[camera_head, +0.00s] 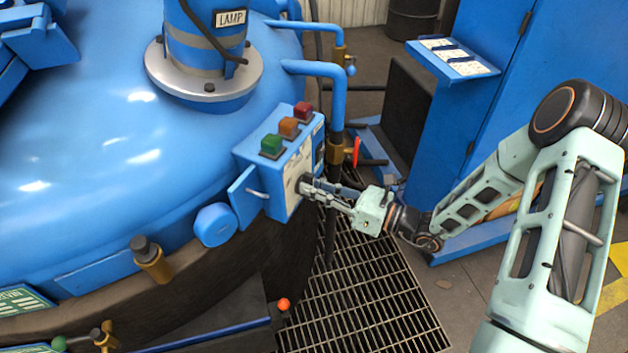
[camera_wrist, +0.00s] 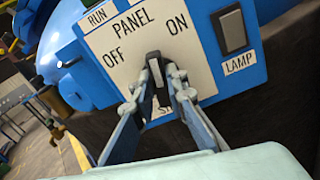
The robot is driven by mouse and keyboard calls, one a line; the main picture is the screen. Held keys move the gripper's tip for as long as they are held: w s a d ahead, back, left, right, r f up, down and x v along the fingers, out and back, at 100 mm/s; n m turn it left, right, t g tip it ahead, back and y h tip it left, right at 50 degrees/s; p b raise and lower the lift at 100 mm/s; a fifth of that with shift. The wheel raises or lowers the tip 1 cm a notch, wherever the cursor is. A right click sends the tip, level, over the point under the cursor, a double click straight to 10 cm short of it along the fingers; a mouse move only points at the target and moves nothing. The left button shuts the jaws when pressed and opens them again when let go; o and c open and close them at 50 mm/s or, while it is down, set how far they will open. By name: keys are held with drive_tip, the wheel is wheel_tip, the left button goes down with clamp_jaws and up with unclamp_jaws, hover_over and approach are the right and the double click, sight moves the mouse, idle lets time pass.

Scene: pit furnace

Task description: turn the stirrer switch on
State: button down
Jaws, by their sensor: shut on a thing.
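The stirrer switch (camera_wrist: 154,62) is a small black handle with a pale stripe on a white plate marked PANEL, between the words OFF and ON. In the wrist view its visible end points up the picture, between the two words. My gripper (camera_wrist: 158,84) is shut on it, one finger on each side. The label below starts with S, and the fingers hide the rest. In the head view my gripper (camera_head: 306,186) meets the front of the blue control box (camera_head: 262,150), and the switch is hidden.
A black rocker switch marked LAMP (camera_wrist: 233,31) is right of the plate. Red, orange and green buttons (camera_head: 289,128) top the box. A blue side flap (camera_head: 246,195), a pipe with a red-handled valve (camera_head: 356,150) and a blue cabinet (camera_head: 500,100) stand nearby. Floor grating (camera_head: 370,290) lies below.

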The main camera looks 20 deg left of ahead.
drive_tip(key=shift+w+m+p, duration=0.15)
drive_tip(key=shift+m+p, duration=1.7)
drive_tip(key=shift+m, duration=1.45)
drive_tip(key=shift+f, duration=0.1)
drive_tip(key=c, duration=1.9)
unclamp_jaws()
drive_tip(key=shift+c, duration=0.2)
drive_tip(key=shift+d, duration=0.1)
drive_tip(key=v, duration=1.2)
